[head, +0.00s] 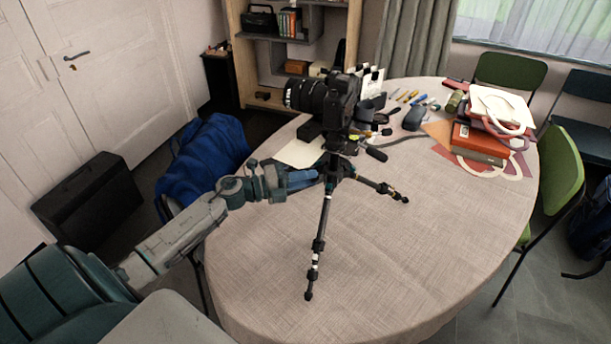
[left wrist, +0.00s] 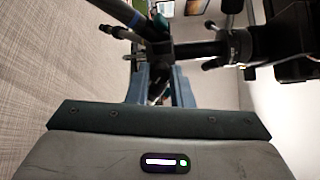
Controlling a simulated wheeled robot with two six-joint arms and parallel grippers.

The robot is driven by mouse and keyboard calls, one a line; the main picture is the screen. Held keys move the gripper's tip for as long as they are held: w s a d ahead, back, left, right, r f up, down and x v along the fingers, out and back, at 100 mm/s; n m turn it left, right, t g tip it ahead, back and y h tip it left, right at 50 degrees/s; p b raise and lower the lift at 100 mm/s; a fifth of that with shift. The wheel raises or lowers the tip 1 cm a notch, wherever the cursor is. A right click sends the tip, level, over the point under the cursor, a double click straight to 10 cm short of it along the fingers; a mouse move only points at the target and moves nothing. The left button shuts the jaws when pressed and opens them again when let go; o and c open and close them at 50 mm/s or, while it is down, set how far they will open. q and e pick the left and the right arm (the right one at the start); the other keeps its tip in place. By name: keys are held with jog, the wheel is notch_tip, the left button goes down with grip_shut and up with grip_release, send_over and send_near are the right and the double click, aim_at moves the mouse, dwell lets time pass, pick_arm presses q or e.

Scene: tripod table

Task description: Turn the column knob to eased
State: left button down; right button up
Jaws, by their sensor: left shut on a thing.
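A black tripod (head: 322,225) stands on the table with its legs spread, and a black camera with a long lens (head: 322,98) is mounted on top. My left gripper (head: 314,178) reaches in from the left to the tripod's hub, just below the camera. Its blue fingers (left wrist: 162,82) close at the base of the column (left wrist: 205,48) in the left wrist view. They are shut on the column knob, which is mostly hidden between them. I cannot read the knob's setting. My right gripper is in neither view.
The round table (head: 400,250) has a clear cloth in front and to the right of the tripod. Books and a white bag (head: 495,105) lie at the back right. Pens, a dark mouse-like item (head: 414,118) and small gear lie behind the tripod. Chairs surround the table.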

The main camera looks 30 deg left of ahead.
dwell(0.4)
pick_arm(q)
jog(key=c, duration=1.3)
grip_release()
jog(key=b+v, duration=0.1)
jog(key=v, duration=0.9)
jog(key=shift+s+a, duration=0.25)
